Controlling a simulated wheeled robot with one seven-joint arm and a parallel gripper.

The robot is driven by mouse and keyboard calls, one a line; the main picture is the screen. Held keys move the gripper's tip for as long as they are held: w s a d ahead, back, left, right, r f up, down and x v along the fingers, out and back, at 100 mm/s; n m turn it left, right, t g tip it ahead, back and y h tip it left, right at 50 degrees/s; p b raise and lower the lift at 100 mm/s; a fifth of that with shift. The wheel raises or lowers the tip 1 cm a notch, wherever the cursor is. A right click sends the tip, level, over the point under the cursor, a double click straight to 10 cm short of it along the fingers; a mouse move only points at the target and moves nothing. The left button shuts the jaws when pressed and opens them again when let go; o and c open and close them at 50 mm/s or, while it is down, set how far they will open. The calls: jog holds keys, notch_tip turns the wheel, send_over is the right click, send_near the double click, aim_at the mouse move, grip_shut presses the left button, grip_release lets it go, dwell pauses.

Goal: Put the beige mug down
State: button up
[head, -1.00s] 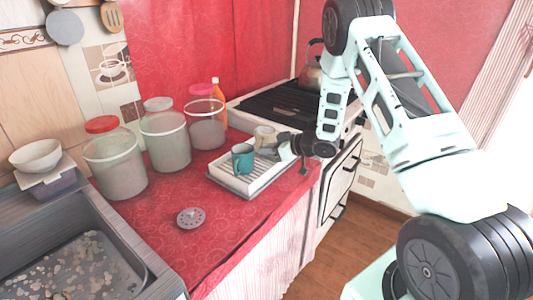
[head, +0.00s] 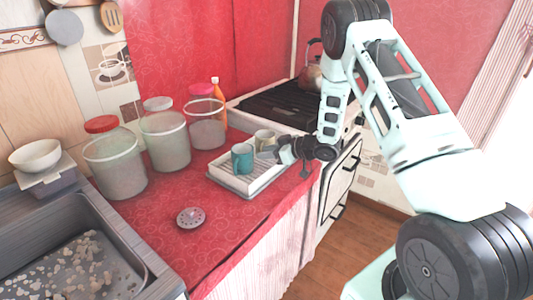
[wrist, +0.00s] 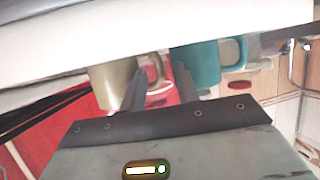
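The beige mug (head: 265,137) stands upright in the white dish tray (head: 229,183), behind and to the right of a teal mug (head: 242,158). In the wrist view, which is turned upside down, the beige mug (wrist: 112,86) and the teal mug (wrist: 201,66) meet the tray at the top of the picture. My gripper (wrist: 160,88) is open, its two dark fingers apart. The beige mug's handle shows between them, with a gap visible on the right side. In the head view my gripper (head: 272,152) is right beside the beige mug, partly covering its lower part.
Lidded jars (head: 165,138) stand left of the tray, with an orange bottle (head: 217,98) behind. A grey strainer disc (head: 190,217) lies on the red oilcloth (head: 225,225). The stove (head: 285,103) is behind the tray; the sink (head: 70,260) is at lower left.

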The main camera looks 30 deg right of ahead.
jog(key=v, duration=1.1)
jog(key=w+a+r+g+h, duration=0.1)
jog(key=w+a+r+h, duration=0.1)
jog(key=a, duration=0.4)
jog(key=w+a+r+g+h, duration=0.1)
jog(key=a+r, duration=0.1)
jog(key=a, duration=0.5)
jog(key=s+a+r+g+h, duration=0.2)
jog(key=s+a, duration=0.4)
jog(key=a, duration=0.3)
jog(key=s+a+r+g, duration=0.1)
jog(key=s+a+g, duration=0.2)
jog(key=s, duration=1.1)
jog(key=s+a+r+n+g+h, duration=0.1)
jog(key=s+a+g, duration=0.3)
jog(key=s, duration=1)
jog(key=a, duration=0.3)
jog(key=shift+a+r+g+b, duration=0.25)
jog(key=shift+r+g+b, duration=0.05)
jog(key=shift+r, duration=0.1)
